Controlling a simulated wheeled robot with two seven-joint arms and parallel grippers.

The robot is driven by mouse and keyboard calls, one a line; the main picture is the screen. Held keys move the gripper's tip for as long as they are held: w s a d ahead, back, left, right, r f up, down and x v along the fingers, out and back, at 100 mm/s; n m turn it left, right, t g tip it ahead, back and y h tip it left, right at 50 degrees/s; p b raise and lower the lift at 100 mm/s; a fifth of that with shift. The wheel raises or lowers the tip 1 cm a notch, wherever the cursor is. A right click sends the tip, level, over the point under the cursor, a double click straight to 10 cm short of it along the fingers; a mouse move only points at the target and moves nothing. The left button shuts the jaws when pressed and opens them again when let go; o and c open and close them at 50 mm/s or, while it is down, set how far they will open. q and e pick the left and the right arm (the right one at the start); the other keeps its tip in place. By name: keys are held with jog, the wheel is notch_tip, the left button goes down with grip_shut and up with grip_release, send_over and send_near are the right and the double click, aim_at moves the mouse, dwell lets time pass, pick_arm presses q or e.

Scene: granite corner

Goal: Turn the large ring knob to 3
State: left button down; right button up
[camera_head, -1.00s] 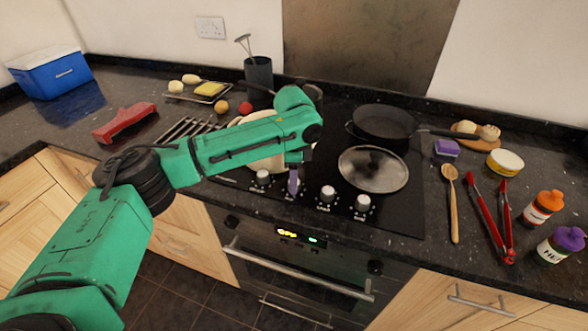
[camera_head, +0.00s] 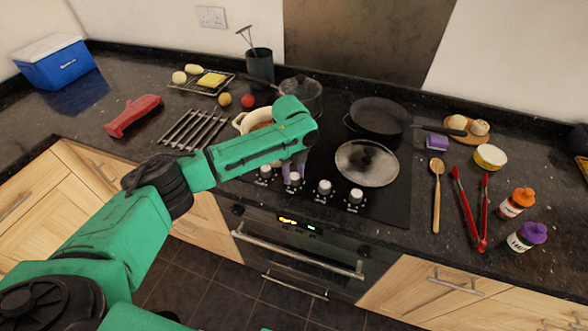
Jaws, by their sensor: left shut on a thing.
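The black hob (camera_head: 388,207) carries a row of several pale knobs along its front edge. The leftmost knob (camera_head: 265,171), the third knob (camera_head: 324,187) and the rightmost knob (camera_head: 356,195) stand free. The labels are too small to tell which one is the large ring knob. My right gripper is not in view.
A cream pot (camera_head: 252,121) is partly behind my arm, and a black frying pan (camera_head: 379,117) stands farther back. The oven handle (camera_head: 300,252) runs below the counter edge.

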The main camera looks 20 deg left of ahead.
pick_arm(q)
jog(key=m, duration=0.4)
jog(key=shift+w+r+m, duration=0.15)
jog(key=shift+r+m, duration=0.05)
jog(key=shift+m, duration=2.7)
jog(key=shift+w, duration=0.1)
jog(key=c, duration=0.8)
grip_release()
jog(key=o, duration=0.4)
jog(key=shift+c, duration=0.2)
jog(key=shift+f, duration=0.1)
